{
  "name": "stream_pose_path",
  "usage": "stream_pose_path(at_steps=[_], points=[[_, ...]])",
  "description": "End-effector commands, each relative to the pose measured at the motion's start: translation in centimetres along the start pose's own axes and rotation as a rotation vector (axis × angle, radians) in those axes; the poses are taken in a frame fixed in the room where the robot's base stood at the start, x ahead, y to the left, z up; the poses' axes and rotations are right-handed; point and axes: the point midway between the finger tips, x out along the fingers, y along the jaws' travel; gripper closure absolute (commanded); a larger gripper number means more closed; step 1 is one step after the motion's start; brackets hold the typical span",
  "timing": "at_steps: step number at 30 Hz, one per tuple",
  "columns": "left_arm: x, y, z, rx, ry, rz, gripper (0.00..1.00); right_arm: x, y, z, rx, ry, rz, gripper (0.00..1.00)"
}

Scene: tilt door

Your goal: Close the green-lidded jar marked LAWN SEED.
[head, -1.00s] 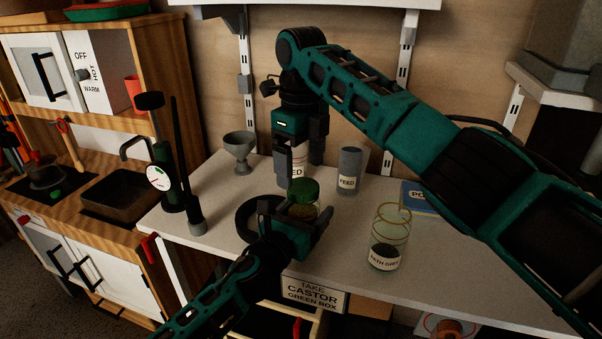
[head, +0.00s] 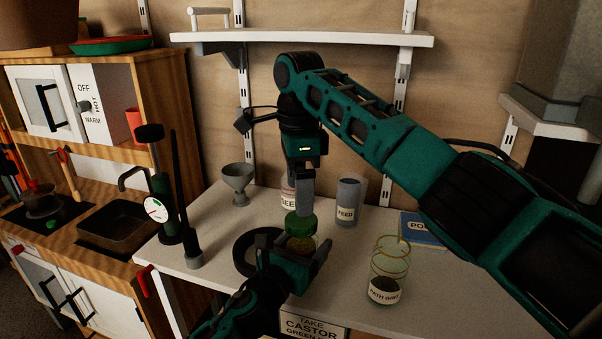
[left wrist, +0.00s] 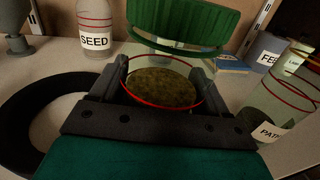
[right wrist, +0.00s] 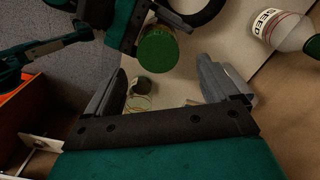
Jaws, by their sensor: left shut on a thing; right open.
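A clear jar with brown-green contents (left wrist: 160,85) is held between my left gripper's fingers (left wrist: 163,85). Its label is hidden. A green lid (left wrist: 185,18) stands over its far side in the left wrist view, with a gap between lid and rim. Whether a hinge joins them is hidden. The lid also shows in the head view (head: 300,225) and the right wrist view (right wrist: 158,48). My left gripper is shut on the jar. My right gripper (head: 305,198) is above the lid, pointing down. Its fingers (right wrist: 165,88) are apart and empty; I cannot tell if they touch the lid.
A bottle labelled SEED (left wrist: 95,38) and a FEED container (head: 348,203) stand behind the jar. A PATH GRIT jar (head: 388,278) is to the right. A black ring (head: 242,255) lies left. A shelf (head: 300,38) hangs above.

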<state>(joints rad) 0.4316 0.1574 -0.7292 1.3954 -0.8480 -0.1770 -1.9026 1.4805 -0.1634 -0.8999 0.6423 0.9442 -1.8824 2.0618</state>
Motion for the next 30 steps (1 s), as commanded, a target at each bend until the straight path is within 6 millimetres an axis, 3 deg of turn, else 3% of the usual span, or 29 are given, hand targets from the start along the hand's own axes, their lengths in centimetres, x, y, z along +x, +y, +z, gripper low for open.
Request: stream_pose_path(at_steps=[30], points=[[0.0, 0.0, 0.0, 0.0, 0.001, 0.001, 1.0, -1.5, 0.2, -0.1, -1.955, 0.0, -0.001, 0.12]])
